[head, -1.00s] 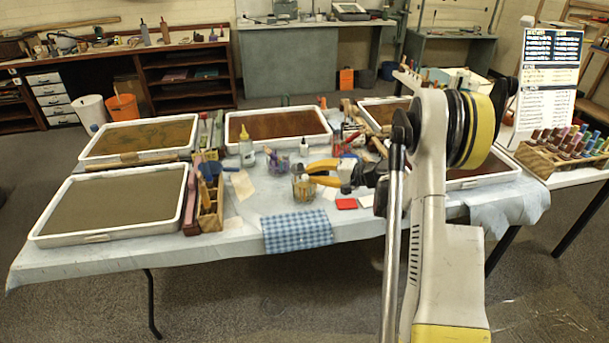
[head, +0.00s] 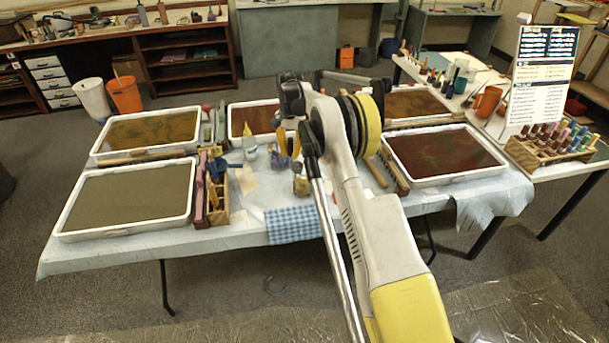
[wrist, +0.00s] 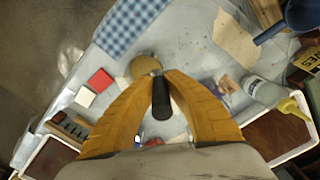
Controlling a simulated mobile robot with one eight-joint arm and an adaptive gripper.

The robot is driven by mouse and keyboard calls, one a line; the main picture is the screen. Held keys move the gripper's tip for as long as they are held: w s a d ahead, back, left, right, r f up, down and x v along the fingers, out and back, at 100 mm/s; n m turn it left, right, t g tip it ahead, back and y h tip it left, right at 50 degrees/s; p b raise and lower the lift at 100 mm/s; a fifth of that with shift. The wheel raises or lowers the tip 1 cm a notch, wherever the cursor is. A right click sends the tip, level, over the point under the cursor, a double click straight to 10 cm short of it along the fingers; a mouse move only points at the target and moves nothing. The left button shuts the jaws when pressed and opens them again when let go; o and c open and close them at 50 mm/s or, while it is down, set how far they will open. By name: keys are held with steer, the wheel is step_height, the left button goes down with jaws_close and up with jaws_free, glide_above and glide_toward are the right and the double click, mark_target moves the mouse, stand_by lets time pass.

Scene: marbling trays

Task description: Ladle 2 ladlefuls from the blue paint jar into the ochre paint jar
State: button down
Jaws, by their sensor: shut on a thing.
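My gripper (wrist: 163,84) has yellow fingers closed on a black handle (wrist: 161,103), seemingly the ladle's, with a short metal part at its far end. The bowl of the ladle cannot be made out. In the wrist view a round ochre-coloured top (wrist: 143,67), likely the ochre paint jar, shows just beyond the fingertips. In the head view a small jar with ochre contents (head: 301,186) stands on the table behind the blue checked cloth. My gripper (head: 266,142) is up and left of it there. A small container with bluish-purple contents (head: 282,162) stands nearby; I cannot tell whether it is the blue jar.
A clear bottle with a yellow tip (wrist: 265,92) stands close to my gripper. The checked cloth (head: 292,225) hangs over the front edge. White marbling trays (head: 125,222) and a wooden tool holder (head: 217,205) surround the narrow work area.

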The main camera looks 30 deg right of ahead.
mark_target(290, 137)
stand_by(0.4)
steer(key=shift+r+p, duration=1)
steer(key=shift+r, duration=1)
steer(key=shift+s+a+f, duration=0.1)
steer(key=shift+a, duration=0.15)
steer(key=s+a+f+n+b, duration=0.1)
steer(key=s+a+n, duration=0.2)
steer(key=s, duration=0.6)
steer(key=s+a+f+n+b, duration=0.1)
steer(key=s+a+n+b, duration=0.1)
steer(key=s+a, duration=0.6)
steer(key=s+a+f+n+b, duration=0.2)
steer(key=s+a+n, duration=0.2)
steer(key=s, duration=0.6)
steer(key=shift+s+a+n, duration=0.15)
steer(key=shift+a+n, duration=0.25)
steer(key=shift+a, duration=0.55)
